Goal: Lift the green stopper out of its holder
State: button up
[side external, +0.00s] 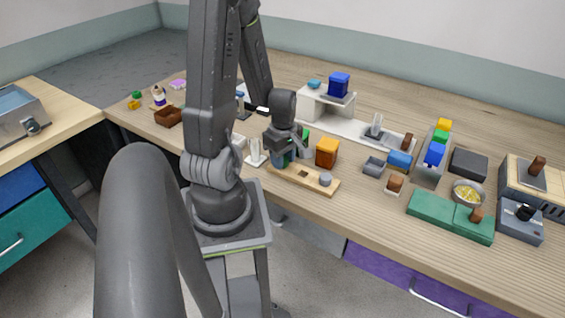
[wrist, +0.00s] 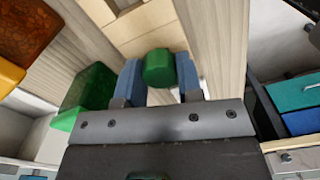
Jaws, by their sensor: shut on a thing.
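The green stopper (wrist: 158,68) sits between the two blue fingers of my gripper (wrist: 160,78) in the wrist view, and the fingers are shut on it. In the side view my gripper (side external: 282,157) is over the left end of a pale wooden board (side external: 318,184), which has a dark hole and a grey knob at its right. The board also shows in the wrist view (wrist: 150,43), just beyond the stopper. I cannot tell whether the stopper's lower end is inside the holder; in the side view the stopper is hidden by my gripper.
An orange block (side external: 327,152) stands close to the right of my gripper, with a green block (wrist: 88,92) beside it. A white stand (side external: 256,156) is close on the left. Several blocks, trays and a green box (side external: 440,213) fill the bench's right side.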

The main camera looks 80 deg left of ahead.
jog(key=shift+c, duration=1)
jog(key=shift+r, duration=0.1)
notch_tip(320, 180, up, 10)
